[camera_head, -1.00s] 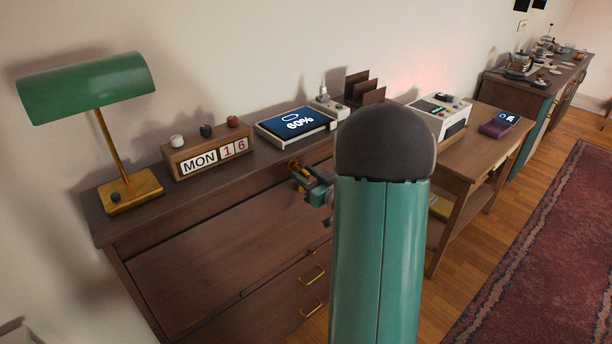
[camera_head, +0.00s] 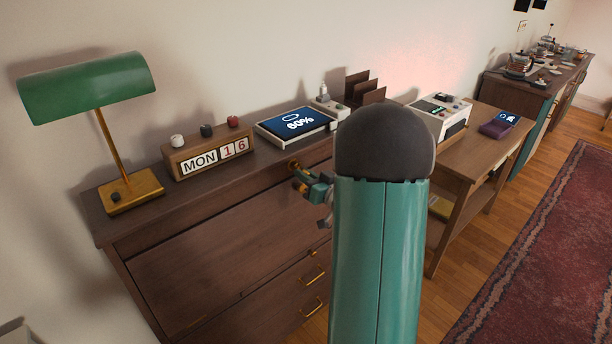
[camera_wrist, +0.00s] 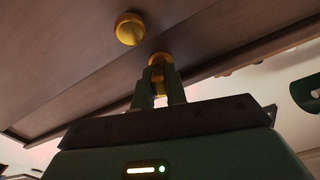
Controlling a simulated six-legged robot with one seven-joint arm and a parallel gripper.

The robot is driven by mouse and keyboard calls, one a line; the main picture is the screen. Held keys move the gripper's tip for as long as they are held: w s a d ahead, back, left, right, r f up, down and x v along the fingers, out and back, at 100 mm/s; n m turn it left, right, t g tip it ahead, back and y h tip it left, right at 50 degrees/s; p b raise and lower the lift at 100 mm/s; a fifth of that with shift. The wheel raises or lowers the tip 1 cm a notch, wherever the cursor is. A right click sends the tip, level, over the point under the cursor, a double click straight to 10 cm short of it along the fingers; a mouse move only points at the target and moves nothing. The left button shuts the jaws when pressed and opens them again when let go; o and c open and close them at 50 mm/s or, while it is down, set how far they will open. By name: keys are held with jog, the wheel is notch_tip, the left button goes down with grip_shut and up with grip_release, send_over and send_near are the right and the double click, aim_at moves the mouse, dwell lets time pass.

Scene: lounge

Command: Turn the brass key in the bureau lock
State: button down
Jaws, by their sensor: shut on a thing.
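The dark wooden bureau (camera_head: 215,240) stands against the wall, its front facing me. My gripper (camera_head: 303,181) is at the upper right of that front, partly hidden behind my own arm. In the wrist view, my gripper (camera_wrist: 157,88) has its two fingers shut on the brass key (camera_wrist: 157,77), mostly covered by the fingers. A round brass part (camera_wrist: 159,60) shows just beyond the fingertips at the bureau front; I cannot tell whether it is the lock or part of the key. The bureau looks slanted in the wrist view.
A brass knob (camera_wrist: 130,28) sits close to the fingertips. On the bureau top are a green lamp (camera_head: 88,88), a calendar block (camera_head: 208,153) and a tablet (camera_head: 296,124).

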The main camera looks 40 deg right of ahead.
jog(key=shift+w+a+r+m, duration=0.1)
jog(key=shift+w+m, duration=0.05)
jog(key=shift+m, duration=1.25)
jog(key=shift+m, duration=0.6)
jog(key=shift+w+a+m, duration=0.1)
jog(key=shift+m, duration=0.8)
jog(key=shift+r+m, duration=0.1)
jog(key=shift+m, duration=0.9)
jog(key=shift+a+m, duration=0.1)
jog(key=shift+m, duration=0.4)
